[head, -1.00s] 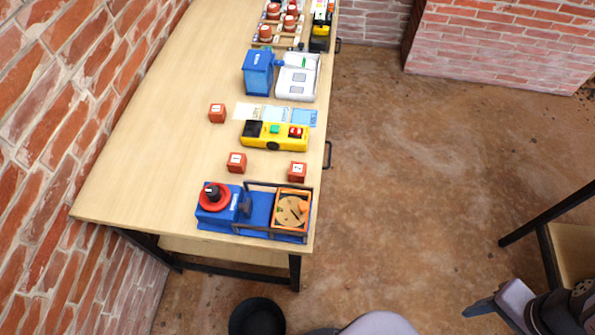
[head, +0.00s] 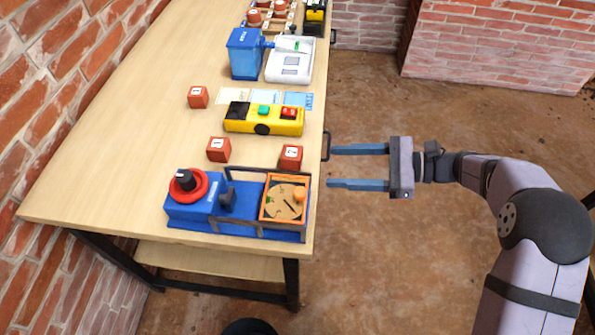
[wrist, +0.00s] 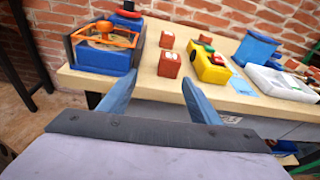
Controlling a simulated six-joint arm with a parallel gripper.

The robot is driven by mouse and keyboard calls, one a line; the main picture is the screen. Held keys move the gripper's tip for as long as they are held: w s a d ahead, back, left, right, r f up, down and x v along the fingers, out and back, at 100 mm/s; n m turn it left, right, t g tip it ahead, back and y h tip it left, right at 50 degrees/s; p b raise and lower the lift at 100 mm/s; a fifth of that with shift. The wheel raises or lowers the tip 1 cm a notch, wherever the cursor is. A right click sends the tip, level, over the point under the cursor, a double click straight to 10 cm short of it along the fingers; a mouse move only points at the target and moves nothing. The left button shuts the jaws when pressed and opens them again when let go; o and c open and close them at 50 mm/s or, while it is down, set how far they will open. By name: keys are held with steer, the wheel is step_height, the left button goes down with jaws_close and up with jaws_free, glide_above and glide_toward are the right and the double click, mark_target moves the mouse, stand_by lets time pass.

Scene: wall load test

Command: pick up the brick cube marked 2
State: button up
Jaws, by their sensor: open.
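Three small red-brown brick cubes with white labels are on the wooden table. The one nearest the table's right edge (head: 291,156) seems to be marked 2, though the label is small. Another cube (head: 218,149) sits to its left and a third (head: 198,97) farther back; their marks are hard to read. My gripper (head: 330,167) is open and empty, just off the table's right edge, fingers pointing at the edge cube. In the wrist view, that cube (wrist: 169,64) shows beyond and between the open fingertips (wrist: 158,80), apart from them.
A dark handle (head: 326,146) sticks out from the table edge. Bare tabletop lies left of the cubes.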

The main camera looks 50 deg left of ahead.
steer(key=g+y+b, duration=0.1)
steer(key=g+y, duration=0.1)
glide_toward(291, 152)
steer(key=shift+s+a+f+m, duration=0.2)
steer(key=shift+s+a+m, duration=0.1)
steer(key=shift+s+a, duration=0.5)
steer(key=shift+p+x, duration=0.4)
steer(key=shift+x, duration=3.45)
steer(key=shift+w+r, duration=0.1)
steer(key=shift+r, duration=0.1)
steer(key=c, duration=1.2)
